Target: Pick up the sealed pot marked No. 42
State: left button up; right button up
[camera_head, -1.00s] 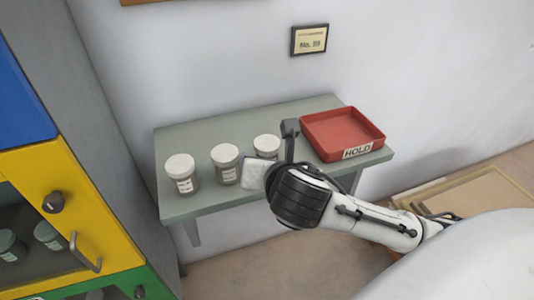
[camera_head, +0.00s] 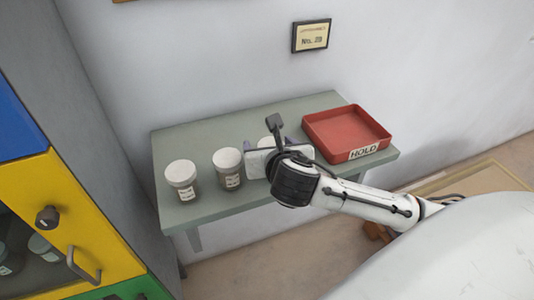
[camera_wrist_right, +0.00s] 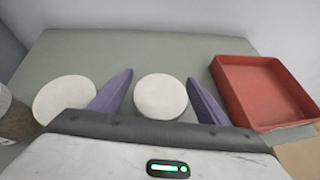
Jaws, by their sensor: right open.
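Three pots with white lids stand in a row on a grey-green shelf: a left pot (camera_head: 182,180), a middle pot (camera_head: 228,168) and a right pot (camera_head: 267,142). Their labels are too small to read, so I cannot tell which is No. 42. My right gripper (camera_wrist_right: 159,77) is open, its purple fingers on either side of the right pot's lid (camera_wrist_right: 160,98). I cannot tell whether they touch it. In the head view my right gripper (camera_head: 278,144) hides most of that pot. My left gripper is not in view.
A red tray (camera_head: 387,138) marked HOLD is on the right of the shelf (camera_head: 215,125), close to my right gripper. A wall sign (camera_head: 311,36) hangs above. A yellow-fronted cabinet (camera_head: 90,220) with a handle stands at the left. The shelf behind the pots is clear.

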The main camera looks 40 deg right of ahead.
jog(key=shift+w+d+f, duration=0.15)
jog(key=shift+w+f, duration=0.05)
jog(key=shift+w, duration=0.15)
jog(key=shift+s+r, duration=0.1)
jog(key=shift+s, duration=0.05)
jog(key=shift+c, duration=0.6)
jog(key=c, duration=1)
